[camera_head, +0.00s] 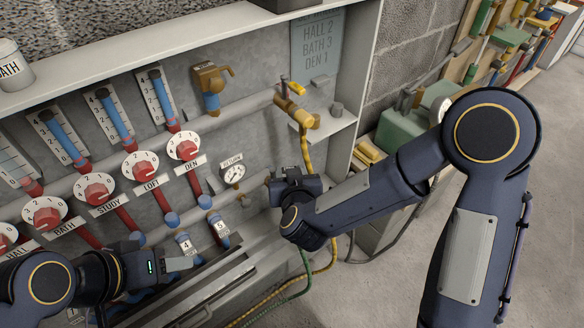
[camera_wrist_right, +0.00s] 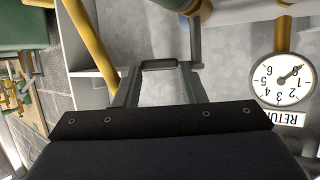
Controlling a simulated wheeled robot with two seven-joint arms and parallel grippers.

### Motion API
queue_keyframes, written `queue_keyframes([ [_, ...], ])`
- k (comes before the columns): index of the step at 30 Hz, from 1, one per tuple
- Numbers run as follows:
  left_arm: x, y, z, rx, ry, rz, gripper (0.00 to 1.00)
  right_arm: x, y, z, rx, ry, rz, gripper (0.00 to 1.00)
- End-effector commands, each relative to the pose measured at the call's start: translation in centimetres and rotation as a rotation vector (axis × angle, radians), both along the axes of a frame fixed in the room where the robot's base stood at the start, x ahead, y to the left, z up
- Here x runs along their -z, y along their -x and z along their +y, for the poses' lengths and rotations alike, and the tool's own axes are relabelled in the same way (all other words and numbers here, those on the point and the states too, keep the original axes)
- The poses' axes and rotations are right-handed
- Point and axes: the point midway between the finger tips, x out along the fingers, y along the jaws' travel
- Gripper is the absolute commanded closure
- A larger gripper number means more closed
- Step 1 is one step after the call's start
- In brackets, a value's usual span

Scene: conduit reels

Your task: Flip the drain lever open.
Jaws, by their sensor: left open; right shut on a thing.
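My right gripper (camera_head: 286,190) is at the right end of the lower pipe, in front of the panel. In the right wrist view it is shut on a small grey bar (camera_wrist_right: 160,65) between its fingertips. I cannot tell whether this bar is the drain lever; my gripper hides most of that spot in the head view. My left gripper (camera_head: 180,263) is open and empty at lower left, below the panel's dials.
A yellow hose (camera_head: 305,150) runs down beside my right gripper, and a green hose (camera_head: 305,262) lies below. A return gauge (camera_head: 232,173) is just left of it. Red dials (camera_head: 141,166) fill the panel. Open floor (camera_head: 385,285) lies at lower right.

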Motion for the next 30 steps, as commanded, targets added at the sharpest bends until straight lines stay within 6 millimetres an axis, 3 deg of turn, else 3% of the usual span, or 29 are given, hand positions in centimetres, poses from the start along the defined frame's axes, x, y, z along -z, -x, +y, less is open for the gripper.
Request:
queue_keyframes([
  [30, -8.5, 0.0, 0.0, 0.0, 0.0, 0.0, 0.5, -0.2, 2.6, 3.5, 0.911, -0.003, 0.0, 0.86],
])
